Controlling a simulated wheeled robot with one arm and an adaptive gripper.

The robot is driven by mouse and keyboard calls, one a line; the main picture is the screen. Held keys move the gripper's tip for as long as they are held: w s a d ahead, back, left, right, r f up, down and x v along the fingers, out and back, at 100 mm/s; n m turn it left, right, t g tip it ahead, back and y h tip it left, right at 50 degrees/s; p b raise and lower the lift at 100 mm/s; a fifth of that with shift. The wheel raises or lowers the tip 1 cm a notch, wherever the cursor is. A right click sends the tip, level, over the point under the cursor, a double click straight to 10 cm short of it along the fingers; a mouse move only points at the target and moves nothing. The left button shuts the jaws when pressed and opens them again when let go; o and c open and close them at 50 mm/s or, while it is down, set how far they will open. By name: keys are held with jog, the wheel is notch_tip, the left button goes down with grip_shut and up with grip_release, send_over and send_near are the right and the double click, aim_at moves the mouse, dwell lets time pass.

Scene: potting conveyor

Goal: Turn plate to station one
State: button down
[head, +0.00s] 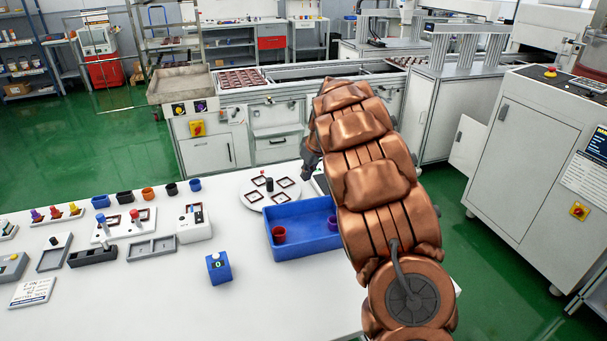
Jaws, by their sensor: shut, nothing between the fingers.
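The white round plate (254,197) lies on the table, right of the middle. Several dark-edged square frames lie around its rim, and a dark upright knob (269,184) stands near its centre. My gripper (307,174) is a small dark shape at the plate's upper right. It is shut with nothing seen in it, and my copper arm hides much of it. I cannot tell whether it touches the plate.
A blue bin (292,250) with a red pot (278,235) stands just in front of the plate. A white box (194,225), small pots and grey trays (152,247) fill the left. A blue block (218,267) stands nearer. The table's front middle is clear.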

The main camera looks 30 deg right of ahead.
aim_at(290, 186)
jog(key=p+x, duration=0.2)
jog(key=x, duration=0.6)
jog(key=shift+w+a+f+p, duration=0.15)
jog(key=shift+w+p, duration=0.5)
jog(key=shift+w, duration=0.35)
jog(key=shift+w+a+f+p, duration=0.15)
jog(key=shift+w+p, duration=0.45)
jog(key=shift+w, duration=0.35)
jog(key=shift+r, duration=0.1)
jog(key=shift+d, duration=0.45)
jog(key=shift+w+a, duration=0.1)
jog(key=shift+a, duration=0.45)
jog(key=n+b, duration=0.1)
jog(key=b, duration=0.1)
jog(key=w+b, duration=0.1)
jog(key=shift+d+n+y+b, duration=0.3)
jog(key=shift+d+n+b, duration=0.05)
jog(key=shift+n+b, duration=0.05)
jog(key=shift+w, duration=0.1)
jog(key=shift+n, duration=0.3)
